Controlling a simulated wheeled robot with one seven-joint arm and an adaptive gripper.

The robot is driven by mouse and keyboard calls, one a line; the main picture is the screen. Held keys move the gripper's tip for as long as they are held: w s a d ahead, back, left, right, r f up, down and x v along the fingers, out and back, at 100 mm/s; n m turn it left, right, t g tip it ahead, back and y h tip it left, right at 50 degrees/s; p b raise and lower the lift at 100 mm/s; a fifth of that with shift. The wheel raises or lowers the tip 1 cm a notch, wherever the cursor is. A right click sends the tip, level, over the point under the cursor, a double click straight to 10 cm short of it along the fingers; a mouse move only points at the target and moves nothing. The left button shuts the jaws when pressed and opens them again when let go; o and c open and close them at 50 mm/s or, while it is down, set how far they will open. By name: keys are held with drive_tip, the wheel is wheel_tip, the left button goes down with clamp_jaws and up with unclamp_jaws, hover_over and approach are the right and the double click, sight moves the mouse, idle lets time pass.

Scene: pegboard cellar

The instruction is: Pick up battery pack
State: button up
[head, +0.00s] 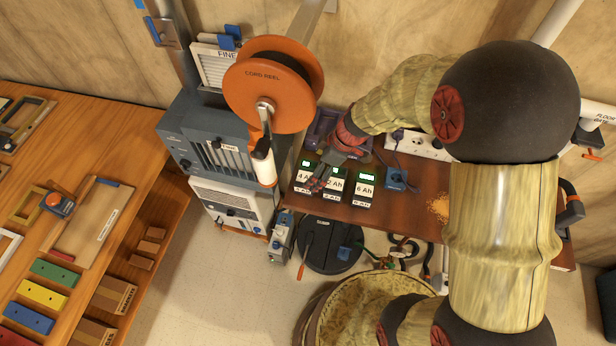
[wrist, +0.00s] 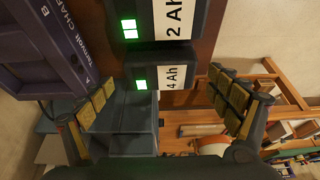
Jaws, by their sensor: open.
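Three dark battery packs with white labels and lit green squares stand in a row on a brown bench (head: 412,208): the 4 Ah pack (head: 302,184), the 2 Ah pack (head: 334,190) and the 6 Ah pack (head: 364,192). My gripper (head: 322,176) is over the 4 Ah and 2 Ah packs and partly covers them. In the wrist view my open gripper (wrist: 162,88) has its padded fingers apart, with the 4 Ah pack (wrist: 165,80) between and beyond them. The 2 Ah pack (wrist: 160,25) is just above it there. I cannot tell whether a finger touches a pack.
A purple charger (wrist: 48,45) stands close by the packs. A blue plug-like block (head: 396,179) lies right of them. An orange cord reel (head: 262,92) hangs at left, near a grey cabinet (head: 205,140). A round dark disc (head: 330,245) lies on the floor.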

sight(306, 172)
drive_tip(key=shift+o, duration=0.8)
drive_tip(key=shift+x, duration=1)
drive_tip(key=shift+b+x, duration=0.3)
drive_tip(key=shift+x, duration=1.95)
drive_tip(key=shift+c, duration=0.9)
drive_tip(key=c, duration=1)
drive_tip(key=shift+r, duration=0.1)
drive_tip(key=shift+r, duration=0.45)
wheel_tip(306, 172, up, 2)
drive_tip(key=shift+r, duration=0.1)
drive_tip(key=s+r, duration=0.1)
drive_tip(key=r, duration=0.1)
drive_tip(key=s+d+r, duration=0.1)
drive_tip(key=s, duration=0.1)
drive_tip(key=s+r+p, duration=0.1)
drive_tip(key=r, duration=0.1)
drive_tip(key=shift+s+d+r, duration=0.15)
drive_tip(key=shift+d+r, duration=0.1)
drive_tip(key=shift+r, duration=0.1)
drive_tip(key=s+d+r, duration=0.1)
drive_tip(key=s, duration=0.2)
drive_tip(key=s+d+r, duration=0.1)
drive_tip(key=s, duration=0.2)
drive_tip(key=s+d+r, duration=0.1)
drive_tip(key=s+r, duration=0.1)
drive_tip(key=s, duration=0.1)
